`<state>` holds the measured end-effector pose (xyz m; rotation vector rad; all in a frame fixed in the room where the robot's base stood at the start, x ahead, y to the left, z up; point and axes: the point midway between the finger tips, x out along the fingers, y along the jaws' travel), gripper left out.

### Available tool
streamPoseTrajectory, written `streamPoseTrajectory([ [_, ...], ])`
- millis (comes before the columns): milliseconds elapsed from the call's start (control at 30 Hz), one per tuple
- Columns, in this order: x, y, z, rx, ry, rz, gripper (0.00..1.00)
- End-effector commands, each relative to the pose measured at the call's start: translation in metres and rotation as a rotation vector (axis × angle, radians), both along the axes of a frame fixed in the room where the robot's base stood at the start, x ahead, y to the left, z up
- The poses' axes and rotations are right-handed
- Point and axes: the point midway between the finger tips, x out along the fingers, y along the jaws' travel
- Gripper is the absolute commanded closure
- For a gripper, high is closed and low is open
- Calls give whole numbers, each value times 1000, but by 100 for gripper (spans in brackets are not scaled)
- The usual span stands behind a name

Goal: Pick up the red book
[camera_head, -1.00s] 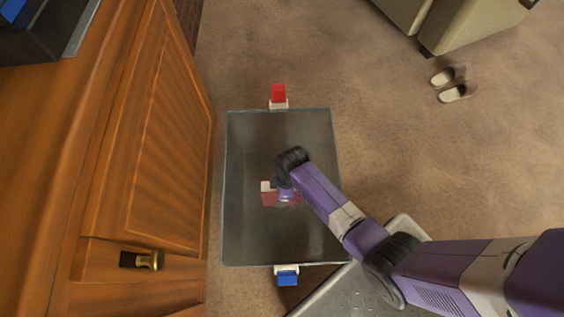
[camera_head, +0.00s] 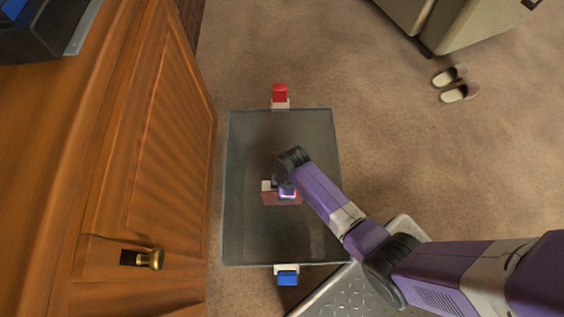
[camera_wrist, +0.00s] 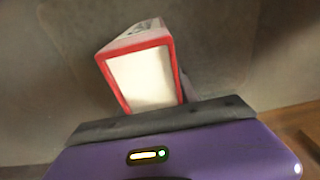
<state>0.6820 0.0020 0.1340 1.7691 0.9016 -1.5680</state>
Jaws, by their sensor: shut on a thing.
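The red book (camera_head: 271,198) is inside a grey open-topped bin (camera_head: 234,240), near its middle. In the wrist view the book (camera_wrist: 142,78) stands out beyond my gripper (camera_wrist: 165,118), showing its pale page block framed by a red cover. My gripper (camera_head: 286,192) is over the book in the head view and is shut on it. My wrist and arm hide part of the book. I cannot tell whether the book touches the bin floor.
A wooden cabinet (camera_head: 150,150) with a brass knob stands close on the left. Slippers (camera_head: 455,84) lie on the carpet at upper right, near beige furniture (camera_head: 475,22).

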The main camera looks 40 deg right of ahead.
Motion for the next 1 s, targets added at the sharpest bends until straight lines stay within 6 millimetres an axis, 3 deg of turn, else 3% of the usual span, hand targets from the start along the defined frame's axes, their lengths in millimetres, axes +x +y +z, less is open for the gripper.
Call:
streamPoseTrajectory([
  [267,1,0,29,0,-2,0,100],
  [700,1,0,126,0,-4,1,100],
  [1000,1,0,178,0,-2,0,100],
])
